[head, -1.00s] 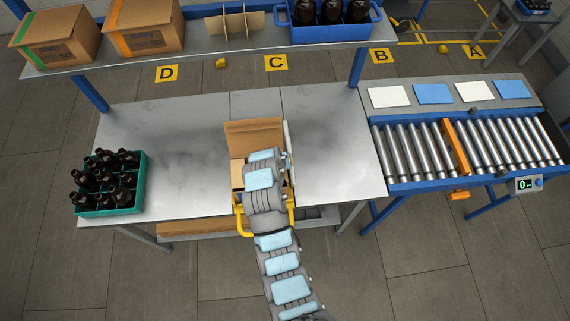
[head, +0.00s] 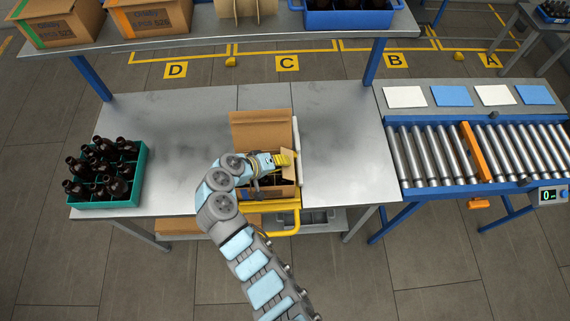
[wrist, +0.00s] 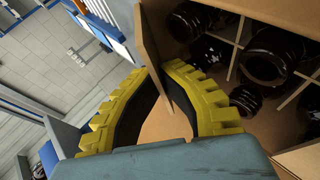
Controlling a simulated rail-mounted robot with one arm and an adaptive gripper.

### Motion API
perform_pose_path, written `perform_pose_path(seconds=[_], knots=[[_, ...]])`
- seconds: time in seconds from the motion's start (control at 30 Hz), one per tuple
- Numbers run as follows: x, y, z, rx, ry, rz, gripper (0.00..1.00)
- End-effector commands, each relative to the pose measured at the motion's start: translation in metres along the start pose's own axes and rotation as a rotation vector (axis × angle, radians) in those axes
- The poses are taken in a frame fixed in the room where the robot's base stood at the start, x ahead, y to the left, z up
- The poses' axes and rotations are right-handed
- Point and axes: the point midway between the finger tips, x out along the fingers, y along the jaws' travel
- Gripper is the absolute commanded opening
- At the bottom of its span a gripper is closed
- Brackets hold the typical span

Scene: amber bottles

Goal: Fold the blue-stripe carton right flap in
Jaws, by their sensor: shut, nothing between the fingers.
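The open carton (head: 284,190) stands at the front of the table, with dark bottles and dividers inside. Its back flap (head: 259,128) stands up. My gripper (head: 285,158) is shut and empty at the upper part of that flap. In the wrist view, the yellow fingers (wrist: 160,78) are close to the brown flap (wrist: 158,30), with the bottles (wrist: 262,60) to their right. Whether the fingertips touch the flap is unclear. My arm hides the carton's left side.
A green crate of bottles (head: 132,188) stands at the table's left. A yellow-handled frame (head: 283,228) is at the carton's front. Two closed cartons (head: 150,18) and a blue crate (head: 347,20) sit on the shelf above. A roller conveyor (head: 500,150) lies to the right.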

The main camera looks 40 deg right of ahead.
Motion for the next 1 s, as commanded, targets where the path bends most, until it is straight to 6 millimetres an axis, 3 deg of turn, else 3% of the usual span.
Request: perform_pose_path(seconds=[0.33,0.9,1.0], knots=[[0.0016,-0.0056,0.0008,-0.045,-0.002,0.109,0.00],[0.0009,-0.0050,0.0005,-0.053,-0.002,0.128,0.00],[0.0009,-0.0050,0.0006,-0.053,-0.002,0.128,0.28]])
